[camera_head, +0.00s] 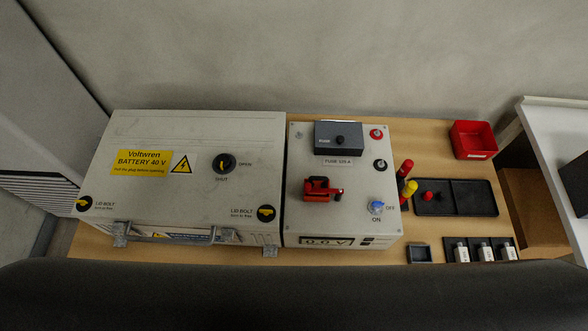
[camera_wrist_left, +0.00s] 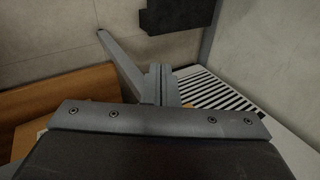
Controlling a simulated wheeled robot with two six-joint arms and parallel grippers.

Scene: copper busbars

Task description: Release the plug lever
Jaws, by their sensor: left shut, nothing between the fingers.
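The red plug with its lever (camera_head: 320,189) sits on the top of the light grey control box (camera_head: 297,215), left of the middle of that box. A red arm of it reaches right to a dark end; its exact latch position is too small to tell. My left gripper (camera_wrist_left: 158,72) shows only in the left wrist view, shut and empty, with its grey fingers pointing away from the plug and the panel out of that view. It does not show in the head view. My right gripper is in neither view.
The white battery case (camera_head: 200,133) stands left of the control box. The box carries a fuse holder (camera_head: 338,137), a blue switch knob (camera_head: 376,207) and a display reading 0.0 V (camera_head: 327,241). Right are red and yellow-handled tools (camera_head: 406,180), a black tray (camera_head: 455,198) and a red bin (camera_head: 473,140).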

